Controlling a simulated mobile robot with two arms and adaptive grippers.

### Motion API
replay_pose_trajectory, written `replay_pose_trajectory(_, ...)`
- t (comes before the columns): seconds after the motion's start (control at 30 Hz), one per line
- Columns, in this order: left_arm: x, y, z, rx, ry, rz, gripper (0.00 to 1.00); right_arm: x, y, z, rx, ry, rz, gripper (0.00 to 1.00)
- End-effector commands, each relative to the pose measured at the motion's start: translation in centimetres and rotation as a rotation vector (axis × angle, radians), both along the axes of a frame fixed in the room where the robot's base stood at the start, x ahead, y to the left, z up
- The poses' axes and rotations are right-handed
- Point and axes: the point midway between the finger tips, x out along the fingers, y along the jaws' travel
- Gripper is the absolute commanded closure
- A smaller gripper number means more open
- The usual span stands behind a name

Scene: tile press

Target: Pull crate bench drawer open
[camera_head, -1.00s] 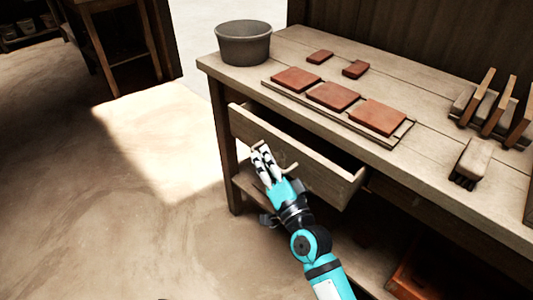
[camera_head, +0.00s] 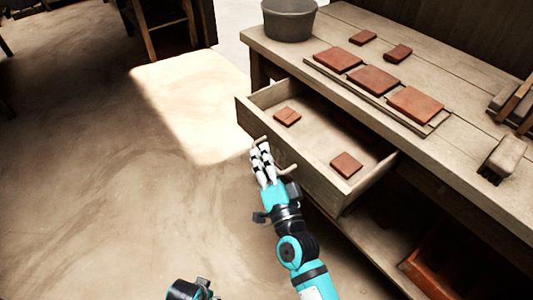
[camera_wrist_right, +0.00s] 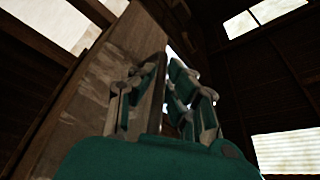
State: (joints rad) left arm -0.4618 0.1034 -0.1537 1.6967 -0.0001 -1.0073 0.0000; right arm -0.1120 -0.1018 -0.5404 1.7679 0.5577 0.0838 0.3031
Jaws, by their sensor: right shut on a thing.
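The wooden drawer (camera_head: 312,182) of the bench (camera_head: 446,144) stands well open. Two small red-brown tiles lie inside, one at the left (camera_head: 287,116) and one at the right (camera_head: 346,164). My right gripper (camera_head: 261,155) is at the drawer front, shut on the drawer's pale handle (camera_head: 286,169), whose ends show on either side of the fingers. In the right wrist view the gripper's fingers (camera_wrist_right: 158,95) stand on both sides of a wooden piece; the view is dark. A teal and black part of my own body shows at the bottom edge of the head view; no left fingers are visible.
On the bench top are a grey bucket (camera_head: 288,20), a board (camera_head: 434,127) with three large tiles, two small tiles behind it, and a brush (camera_head: 503,157). A lower shelf (camera_head: 372,240) lies below the drawer. The floor at the left is clear.

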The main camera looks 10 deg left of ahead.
Motion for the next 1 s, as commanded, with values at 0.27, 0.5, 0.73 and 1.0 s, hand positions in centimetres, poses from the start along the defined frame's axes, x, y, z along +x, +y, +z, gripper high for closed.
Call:
replay_pose_trajectory(0.27,0.0,0.0,0.0,0.000,0.000,0.000,0.60,0.0,0.0,-0.2,-0.002,0.003,0.000,0.70)
replay_pose_trajectory(0.5,0.0,0.0,0.0,0.000,0.000,0.000,0.60,0.0,0.0,-0.1,-0.001,0.001,0.000,0.67)
replay_pose_trajectory(0.73,0.0,-0.1,0.0,-0.001,0.000,0.001,0.60,-1.6,-0.8,-0.6,-0.002,0.004,0.001,0.67)
replay_pose_trajectory(1.0,0.0,0.0,0.0,0.000,0.000,0.000,0.60,-6.7,-3.3,-1.8,-0.004,0.004,0.002,0.67)
